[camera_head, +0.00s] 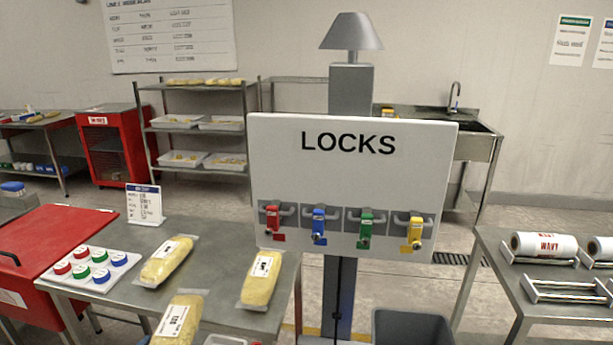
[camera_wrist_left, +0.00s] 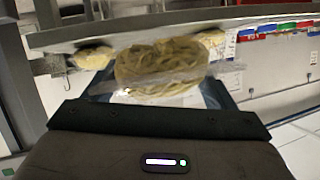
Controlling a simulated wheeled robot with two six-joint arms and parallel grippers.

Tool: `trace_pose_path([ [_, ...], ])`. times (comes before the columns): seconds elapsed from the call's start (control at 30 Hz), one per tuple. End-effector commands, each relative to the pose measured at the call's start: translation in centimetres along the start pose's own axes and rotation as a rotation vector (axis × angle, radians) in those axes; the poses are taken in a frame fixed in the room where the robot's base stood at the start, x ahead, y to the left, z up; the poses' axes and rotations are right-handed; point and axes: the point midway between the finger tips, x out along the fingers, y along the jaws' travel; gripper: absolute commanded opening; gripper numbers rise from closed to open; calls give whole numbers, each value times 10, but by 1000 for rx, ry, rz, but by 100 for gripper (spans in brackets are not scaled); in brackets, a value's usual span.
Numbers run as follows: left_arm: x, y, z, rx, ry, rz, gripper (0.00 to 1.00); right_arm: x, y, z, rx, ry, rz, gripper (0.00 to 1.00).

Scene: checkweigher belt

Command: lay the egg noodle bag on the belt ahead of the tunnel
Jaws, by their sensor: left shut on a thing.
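A clear bag of yellow noodles (camera_wrist_left: 165,65) fills the upper middle of the left wrist view. My left gripper (camera_wrist_left: 158,96) is shut on it; the dark gripper body hides the bag's near side. The label wording on this bag cannot be read. In the head view, three other yellow noodle bags lie apart on the grey table: one at the back (camera_head: 167,261), one at the right (camera_head: 261,279), and one at the front (camera_head: 177,322). Neither gripper shows in the head view. I cannot make out the belt or the tunnel in either view.
A white LOCKS board (camera_head: 352,170) on a post stands in the middle, with coloured locks along its bottom. A white tray (camera_head: 117,278) of coloured caps and a red cabinet (camera_head: 30,250) are at left. A right-hand table (camera_head: 565,308) holds a film roll (camera_head: 545,244).

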Motion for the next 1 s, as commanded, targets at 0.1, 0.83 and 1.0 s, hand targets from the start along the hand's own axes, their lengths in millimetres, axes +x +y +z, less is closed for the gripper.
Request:
trace_pose_path([
  [0.1,3,24,-16,-5,12,22,39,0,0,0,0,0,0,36],
  [0.83,4,116,-94,71,51,170,39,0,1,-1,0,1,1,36],
  [1.0,4,116,-93,72,51,169,39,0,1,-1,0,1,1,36],
])
